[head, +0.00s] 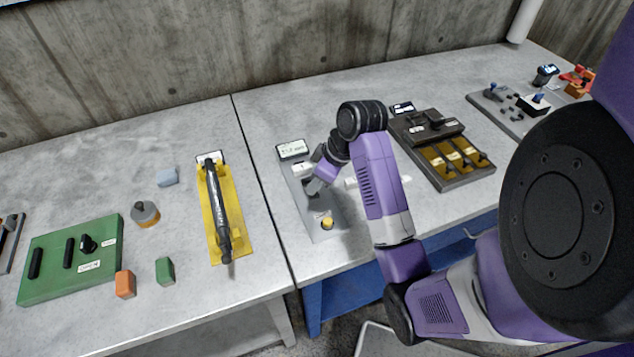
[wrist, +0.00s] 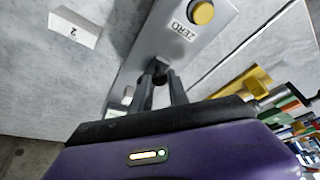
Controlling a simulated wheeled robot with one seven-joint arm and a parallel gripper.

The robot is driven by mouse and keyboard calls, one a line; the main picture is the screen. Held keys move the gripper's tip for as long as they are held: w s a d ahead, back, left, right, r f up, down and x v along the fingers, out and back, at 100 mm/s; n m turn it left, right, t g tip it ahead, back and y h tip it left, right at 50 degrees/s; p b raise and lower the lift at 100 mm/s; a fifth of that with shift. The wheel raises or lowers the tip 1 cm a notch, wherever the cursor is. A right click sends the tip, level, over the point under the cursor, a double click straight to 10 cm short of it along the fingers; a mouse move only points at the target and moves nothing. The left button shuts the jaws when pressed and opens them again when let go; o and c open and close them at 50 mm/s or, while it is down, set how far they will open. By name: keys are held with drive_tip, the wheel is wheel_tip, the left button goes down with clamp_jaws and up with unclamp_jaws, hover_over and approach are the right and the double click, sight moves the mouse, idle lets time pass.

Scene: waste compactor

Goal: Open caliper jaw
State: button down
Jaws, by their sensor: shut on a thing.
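The caliper stands on a grey plate (head: 328,226) on the right-hand table, with a lit display (head: 292,150) at its far end and a yellow button (head: 327,222) at its near end. The display's digits are too small to read surely. In the wrist view the yellow button (wrist: 201,13) sits beside a ZERO label (wrist: 184,31). My gripper (head: 313,187) is over the middle of the plate. In the wrist view its fingers (wrist: 163,88) are shut on a small dark knob (wrist: 160,69), apparently the caliper's jaw knob. My fingers and wrist hide much of the jaw.
A white block marked 2 (wrist: 74,29) lies on the table beside the plate. A dark fixture with brass-coloured slots (head: 445,155) stands to the right. A yellow tray with a torque wrench (head: 234,203) lies to the left.

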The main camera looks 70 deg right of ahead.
drive_tip(key=c, duration=1.3)
unclamp_jaws()
drive_tip(key=shift+a, duration=0.1)
drive_tip(key=shift+o, duration=0.2)
drive_tip(key=p+v, duration=0.4)
drive_tip(key=v, duration=0.4)
